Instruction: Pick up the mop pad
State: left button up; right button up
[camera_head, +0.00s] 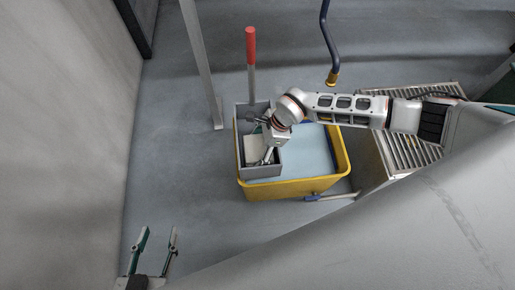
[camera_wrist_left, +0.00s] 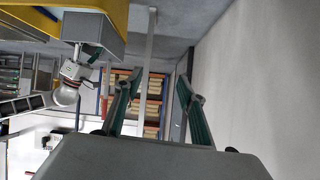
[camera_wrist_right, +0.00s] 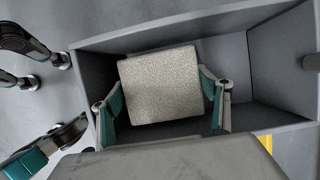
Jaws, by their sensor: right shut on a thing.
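The mop pad (camera_wrist_right: 160,84) is a pale grey, speckled square block. It sits inside a grey box (camera_wrist_right: 268,115), and in the head view the pad (camera_head: 253,149) shows at the box's left side. My right gripper (camera_wrist_right: 163,90) reaches down into the box with its fingers on two opposite sides of the pad, shut on it. The pad's underside is hidden, so I cannot tell whether it touches the box floor. My left gripper (camera_head: 160,233) is open and empty over the floor at the lower left; its spread fingers also show in the left wrist view (camera_wrist_left: 163,82).
The grey box is at the left end of a yellow tub (camera_head: 290,189) holding a light blue surface (camera_head: 308,160). A red-handled pole (camera_head: 251,50) rises behind it. A grey post (camera_head: 200,70) stands at the back left. A slatted metal unit (camera_head: 405,150) is on the right. Floor on the left is clear.

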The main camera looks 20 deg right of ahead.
jog(key=r, duration=0.1)
jog(key=r+p, duration=0.1)
jog(key=r, duration=0.3)
jog(key=shift+w+r, duration=0.15)
jog(key=shift+w, duration=0.25)
notch_tip(320, 180, up, 5)
jog(key=shift+p, duration=1.05)
notch_tip(320, 180, up, 6)
jog(key=p, duration=0.2)
send_over(251, 146)
jog(key=d, duration=0.2)
pick_arm(q)
jog(key=shift+y, duration=0.6)
jog(key=a, duration=0.1)
jog(key=s+a, duration=0.1)
jog(key=a+f, duration=0.1)
jog(key=shift+s+a+p, duration=0.3)
jog(key=shift+s, duration=0.1)
pick_arm(e)
jog(key=r, duration=0.1)
jog(key=s+r, duration=0.1)
jog(key=r, duration=0.1)
jog(key=shift+s+r, duration=0.15)
jog(key=shift+r, duration=0.1)
pick_arm(q)
jog(key=shift+w, duration=0.1)
